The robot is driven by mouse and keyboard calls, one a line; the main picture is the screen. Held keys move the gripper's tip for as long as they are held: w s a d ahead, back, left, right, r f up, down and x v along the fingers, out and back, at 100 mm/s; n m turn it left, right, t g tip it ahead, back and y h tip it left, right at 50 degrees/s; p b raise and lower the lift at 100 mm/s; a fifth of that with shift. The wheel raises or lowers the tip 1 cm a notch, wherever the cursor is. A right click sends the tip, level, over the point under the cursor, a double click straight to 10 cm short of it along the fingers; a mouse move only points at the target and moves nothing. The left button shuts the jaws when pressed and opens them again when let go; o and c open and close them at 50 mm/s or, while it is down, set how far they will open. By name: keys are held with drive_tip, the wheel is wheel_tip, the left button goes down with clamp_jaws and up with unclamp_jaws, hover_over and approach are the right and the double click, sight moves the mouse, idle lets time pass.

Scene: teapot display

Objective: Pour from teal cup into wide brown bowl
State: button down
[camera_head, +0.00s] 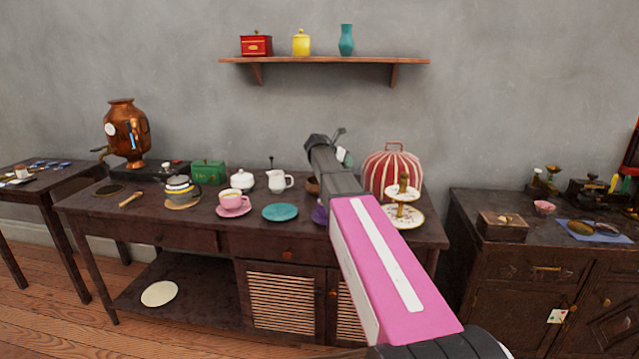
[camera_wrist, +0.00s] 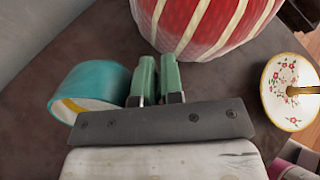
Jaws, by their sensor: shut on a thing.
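My gripper (camera_wrist: 157,70) shows in the wrist view with its two green fingers close together. The teal cup (camera_wrist: 97,83) is at the left side of the fingers, with its pale inside and rim showing. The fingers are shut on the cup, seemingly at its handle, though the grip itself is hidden. In the head view the cup (camera_head: 346,158) shows as a small pale and teal shape beside my gripper, above the table. A brown bowl (camera_head: 312,187) shows only in part behind my arm in the head view. Its inside is hidden, and I cannot make it out in the wrist view.
A red-and-white striped cover (camera_head: 391,168) stands close to my gripper, also ahead in the wrist view (camera_wrist: 205,22). A tiered floral stand (camera_head: 404,218) is at the right. A teal saucer (camera_head: 280,212), pink cup (camera_head: 234,201) and white creamer (camera_head: 279,181) stand left of my arm.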

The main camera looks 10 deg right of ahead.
drive_tip(key=shift+w+d+f+y, duration=0.1)
drive_tip(key=shift+d+f+y, duration=0.05)
drive_tip(key=shift+y, duration=0.25)
drive_tip(key=w+d+f+g+y, duration=0.1)
drive_tip(key=d+f+g+y, duration=0.15)
drive_tip(key=y, duration=0.25)
drive_tip(key=w+d+r+g+y, duration=0.1)
drive_tip(key=w+d+r+y, duration=0.1)
drive_tip(key=d+r+y, duration=0.2)
drive_tip(key=shift+d+r+g+y+b, duration=0.35)
drive_tip(key=shift+r+y, duration=0.25)
drive_tip(key=shift+r, duration=0.2)
drive_tip(key=shift+d, duration=0.1)
drive_tip(key=shift+s, duration=0.1)
